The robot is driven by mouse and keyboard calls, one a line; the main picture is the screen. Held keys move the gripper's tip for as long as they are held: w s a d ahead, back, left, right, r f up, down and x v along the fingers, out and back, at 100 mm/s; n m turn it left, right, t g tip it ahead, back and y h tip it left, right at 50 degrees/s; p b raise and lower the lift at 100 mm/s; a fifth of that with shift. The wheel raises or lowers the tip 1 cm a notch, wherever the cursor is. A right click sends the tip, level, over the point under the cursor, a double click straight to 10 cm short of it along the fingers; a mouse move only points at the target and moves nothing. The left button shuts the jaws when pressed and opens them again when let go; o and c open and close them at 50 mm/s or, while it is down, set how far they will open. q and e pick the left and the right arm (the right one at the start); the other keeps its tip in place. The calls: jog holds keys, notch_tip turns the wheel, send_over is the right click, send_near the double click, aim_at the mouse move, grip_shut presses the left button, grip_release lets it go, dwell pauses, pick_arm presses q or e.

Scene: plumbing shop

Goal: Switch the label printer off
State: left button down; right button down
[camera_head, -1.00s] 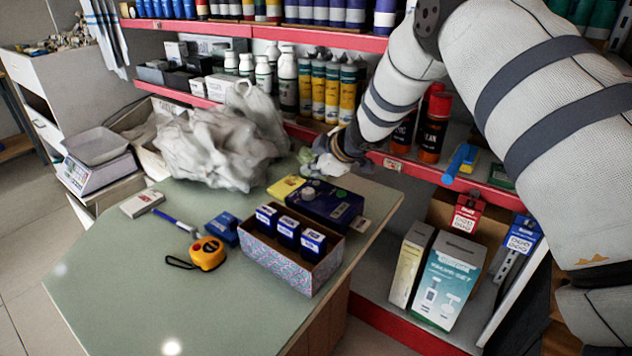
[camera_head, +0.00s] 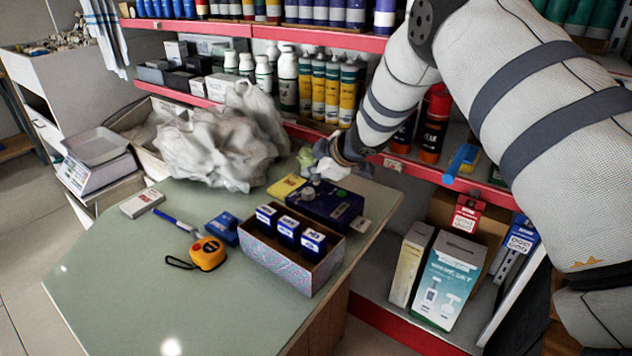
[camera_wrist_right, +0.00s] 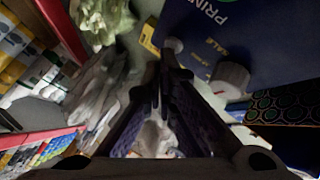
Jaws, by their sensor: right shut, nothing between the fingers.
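The label printer (camera_head: 322,207) is a dark blue box on the green counter, behind the patterned carton. It has a small grey round knob and a wider pale round part on top. In the right wrist view the printer (camera_wrist_right: 262,38) fills the upper right, with "PRIN" lettering and both round parts on its face. My right gripper (camera_head: 312,170) is just above and behind the printer; its fingertips are small and partly blurred there. In the right wrist view its fingers (camera_wrist_right: 159,78) are together and empty, close to the small knob; I cannot tell whether they touch it. My left gripper is out of view.
A patterned carton (camera_head: 284,268) with blue boxes stands in front of the printer. A yellow box (camera_head: 286,187) lies beside it. A crumpled pale bag (camera_head: 220,150) is behind to the left. Red-edged shelves (camera_head: 440,180) run close behind. The counter's front left is clear.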

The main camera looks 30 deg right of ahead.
aim_at(314, 184)
jog(key=shift+f, duration=0.1)
dwell(0.3)
notch_tip(314, 184, up, 7)
dwell(0.9)
